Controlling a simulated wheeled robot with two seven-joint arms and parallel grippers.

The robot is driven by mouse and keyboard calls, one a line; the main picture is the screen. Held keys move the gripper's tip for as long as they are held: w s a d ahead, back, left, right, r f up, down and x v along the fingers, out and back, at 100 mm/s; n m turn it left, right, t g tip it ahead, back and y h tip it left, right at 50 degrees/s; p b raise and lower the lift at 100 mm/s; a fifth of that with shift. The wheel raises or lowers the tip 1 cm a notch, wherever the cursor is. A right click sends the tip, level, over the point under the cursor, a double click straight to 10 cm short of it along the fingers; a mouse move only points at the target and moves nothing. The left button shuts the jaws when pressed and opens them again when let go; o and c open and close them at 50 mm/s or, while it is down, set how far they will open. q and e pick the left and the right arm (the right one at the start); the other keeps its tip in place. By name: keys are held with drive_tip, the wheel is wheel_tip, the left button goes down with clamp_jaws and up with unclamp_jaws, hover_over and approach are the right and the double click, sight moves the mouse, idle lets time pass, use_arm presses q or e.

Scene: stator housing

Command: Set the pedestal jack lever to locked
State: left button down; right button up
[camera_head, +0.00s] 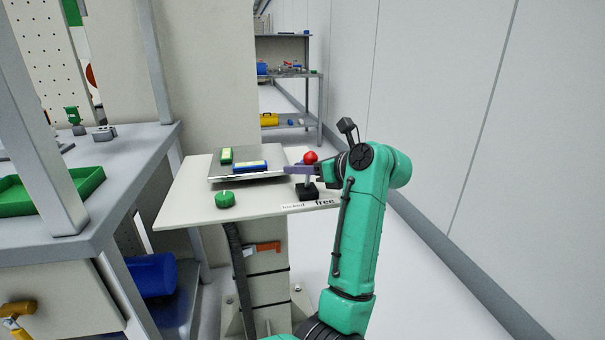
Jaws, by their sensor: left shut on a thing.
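The pedestal jack lever has a red ball knob (310,157) and a black base (307,192) near the right front edge of the pedestal's white top. Its short stem stands about upright. A label strip by the edge reads "locked" (292,207) on the left and "free" (325,202) on the right. I cannot tell which word the lever points at. My left gripper (303,170) reaches in from the right side of the pedestal top and is shut on the lever just below the knob. Its finger hides part of the stem. My right gripper is not in view.
A grey plate (217,177) with green and blue blocks sits on the white top (185,207). A green knob (225,199) is at the front. A workbench with a green tray (72,196) stands left. The floor to the right is clear up to the wall.

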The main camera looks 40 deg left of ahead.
use_arm(q)
drive_tip(key=shift+s+a+r+n+h+b, duration=0.2)
drive_tip(key=shift+n+h+b, duration=0.1)
drive_tip(key=shift+n, duration=0.1)
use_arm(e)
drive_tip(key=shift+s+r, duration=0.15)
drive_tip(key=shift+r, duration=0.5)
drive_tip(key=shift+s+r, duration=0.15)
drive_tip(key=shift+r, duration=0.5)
use_arm(q)
drive_tip(key=c, duration=0.7)
unclamp_jaws()
drive_tip(key=shift+f, duration=0.1)
drive_tip(key=shift+d, duration=0.1)
